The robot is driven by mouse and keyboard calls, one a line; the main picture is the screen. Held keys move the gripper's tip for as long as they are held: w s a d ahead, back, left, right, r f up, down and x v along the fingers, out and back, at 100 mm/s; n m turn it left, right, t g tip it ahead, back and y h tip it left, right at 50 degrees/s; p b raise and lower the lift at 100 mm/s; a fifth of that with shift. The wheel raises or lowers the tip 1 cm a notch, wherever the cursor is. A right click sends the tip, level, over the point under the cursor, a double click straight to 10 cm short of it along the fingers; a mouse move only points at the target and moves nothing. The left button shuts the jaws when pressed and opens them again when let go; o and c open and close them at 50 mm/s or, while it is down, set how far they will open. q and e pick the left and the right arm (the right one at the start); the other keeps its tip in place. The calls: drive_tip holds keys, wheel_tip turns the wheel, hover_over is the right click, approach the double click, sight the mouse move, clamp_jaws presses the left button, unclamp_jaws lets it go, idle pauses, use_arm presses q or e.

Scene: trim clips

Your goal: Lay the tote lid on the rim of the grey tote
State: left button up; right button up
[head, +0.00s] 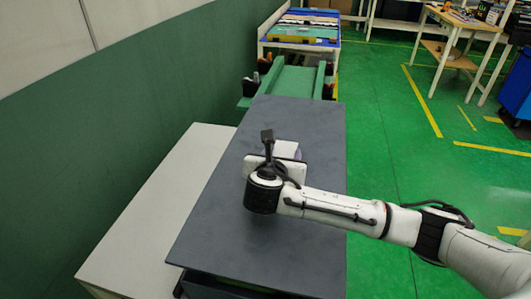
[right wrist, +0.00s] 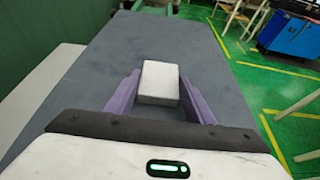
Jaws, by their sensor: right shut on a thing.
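The tote lid (head: 225,225) looks like a large, flat, dark grey panel with a pale block (right wrist: 160,80) standing up from its top as a grip. In the right wrist view the lid (right wrist: 110,60) fills most of the picture. My right gripper (head: 297,154) is over the middle of the panel, with its purple fingers on either side of the block, shut on it. Under the panel's near edge a dark shape shows, perhaps the grey tote (head: 240,288); its rim is hidden, so I cannot tell whether the lid touches it. My left gripper is out of view.
A pale table (head: 150,215) lies left of and below the panel, beside a green wall. Beyond the far edge stands a green frame (head: 290,82) and a cart with flat panels (head: 300,35). Green floor is open to the right; a workbench (head: 455,40) stands farther back.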

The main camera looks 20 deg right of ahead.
drive_tip(key=shift+f, duration=0.3)
drive_tip(key=shift+d+f, duration=0.15)
drive_tip(key=shift+f, duration=0.2)
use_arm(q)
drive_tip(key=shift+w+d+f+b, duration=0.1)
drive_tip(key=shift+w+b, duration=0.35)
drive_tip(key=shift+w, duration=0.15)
use_arm(e)
wheel_tip(320, 180, down, 5)
drive_tip(key=shift+f, duration=0.1)
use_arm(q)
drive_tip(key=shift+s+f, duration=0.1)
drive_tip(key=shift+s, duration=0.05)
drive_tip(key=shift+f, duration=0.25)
use_arm(e)
drive_tip(key=shift+f, duration=0.95)
drive_tip(key=o, duration=1.4)
drive_tip(key=shift+c, duration=0.2)
